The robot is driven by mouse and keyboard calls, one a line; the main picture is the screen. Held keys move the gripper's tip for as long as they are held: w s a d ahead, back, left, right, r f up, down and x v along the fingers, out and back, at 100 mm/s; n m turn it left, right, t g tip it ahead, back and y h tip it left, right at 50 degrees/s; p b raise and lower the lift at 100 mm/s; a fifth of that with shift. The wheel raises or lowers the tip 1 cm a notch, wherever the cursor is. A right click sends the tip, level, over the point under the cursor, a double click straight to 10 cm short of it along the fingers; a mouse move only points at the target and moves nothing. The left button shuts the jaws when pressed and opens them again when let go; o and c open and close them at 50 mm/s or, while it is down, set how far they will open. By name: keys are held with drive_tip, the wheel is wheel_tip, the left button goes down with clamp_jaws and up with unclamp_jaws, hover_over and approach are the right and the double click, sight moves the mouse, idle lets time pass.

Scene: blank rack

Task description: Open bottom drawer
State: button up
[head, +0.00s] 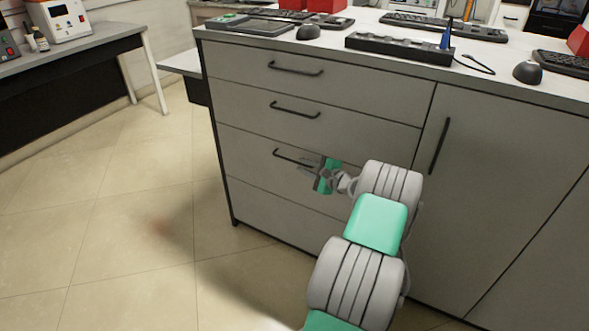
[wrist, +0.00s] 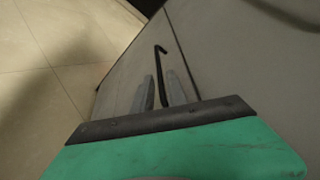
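The grey cabinet has a stack of drawer fronts on its left side, all closed. The third drawer from the top (head: 245,150) has a black bar handle (head: 288,155). The lowest panel (head: 270,207) lies below it, and I see no handle on its visible part; my arm hides its right part. My gripper (head: 308,168) is at the right end of the third handle. In the wrist view, the handle (wrist: 159,62) runs between the two grey fingers (wrist: 162,88), with visible gaps beside it, so the gripper is open around the bar.
Two more drawer handles, the top one (head: 295,69) and the second (head: 295,110), are above. A cupboard door with a vertical handle (head: 439,146) is at the right. The tiled floor (head: 110,220) to the left is clear. A side bench (head: 85,47) stands at the far left.

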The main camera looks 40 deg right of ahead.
sight(296, 162)
drive_tip(key=b+x, duration=0.1)
drive_tip(key=x, duration=0.4)
drive_tip(key=shift+w+f, duration=0.1)
drive_tip(key=shift+w, duration=0.15)
clamp_jaws()
idle(1.1)
